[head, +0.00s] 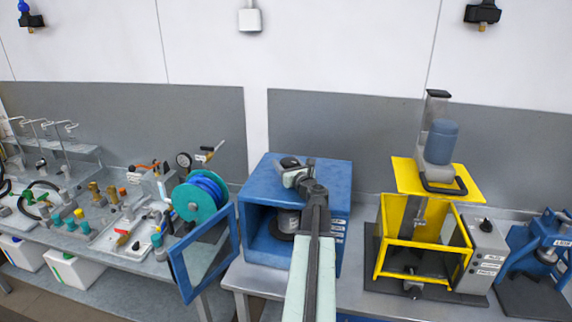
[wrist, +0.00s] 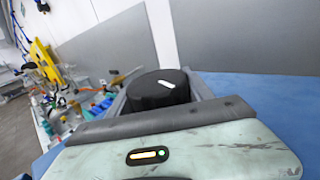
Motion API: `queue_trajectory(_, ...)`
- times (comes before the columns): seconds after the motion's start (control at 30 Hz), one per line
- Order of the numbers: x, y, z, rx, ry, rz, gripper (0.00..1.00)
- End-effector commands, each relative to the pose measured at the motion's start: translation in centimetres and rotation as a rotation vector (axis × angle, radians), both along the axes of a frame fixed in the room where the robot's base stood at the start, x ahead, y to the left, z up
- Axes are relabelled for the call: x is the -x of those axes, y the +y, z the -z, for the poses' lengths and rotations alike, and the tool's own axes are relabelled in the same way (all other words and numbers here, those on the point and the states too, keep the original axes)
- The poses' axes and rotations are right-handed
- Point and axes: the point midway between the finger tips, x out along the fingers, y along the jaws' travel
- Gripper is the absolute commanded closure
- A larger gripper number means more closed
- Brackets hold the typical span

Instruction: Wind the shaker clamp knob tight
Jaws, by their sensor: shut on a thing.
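The shaker is a blue box (head: 335,180) on the bench in the middle of the head view. Its clamp knob is on top, a round black knob (wrist: 158,92) with a white pointer mark, seen large in the wrist view. In the head view the knob (head: 289,162) is small and partly hidden by my gripper (head: 296,172). My gripper is shut on the knob, with a grey finger on each side of it in the wrist view. A dark-lidded can (head: 287,222) stands inside the box, partly hidden by my arm.
The shaker's framed door (head: 205,255) hangs open to the left. A yellow-framed mixer (head: 425,240) with a control box (head: 485,255) stands to the right. A teal hose reel (head: 198,197) and many fittings crowd the left bench. A grey wall panel (head: 345,135) is behind the shaker.

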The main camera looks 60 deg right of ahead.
Motion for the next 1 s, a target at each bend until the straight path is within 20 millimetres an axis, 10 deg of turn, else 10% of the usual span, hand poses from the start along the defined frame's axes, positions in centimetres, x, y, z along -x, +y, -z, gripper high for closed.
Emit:
queue_trajectory(0.1,0.1,0.0,0.1,0.0,0.001,0.0,0.81)
queue_trajectory(0.13,0.1,0.0,0.1,0.0,0.001,0.0,0.38)
queue_trajectory(0.2,0.1,0.0,0.1,0.0,0.001,0.0,0.19)
queue_trajectory(0.63,0.7,0.5,0.0,0.001,0.001,-0.001,0.19)
queue_trajectory(1.0,6.2,4.1,0.1,0.0,0.001,0.0,0.19)
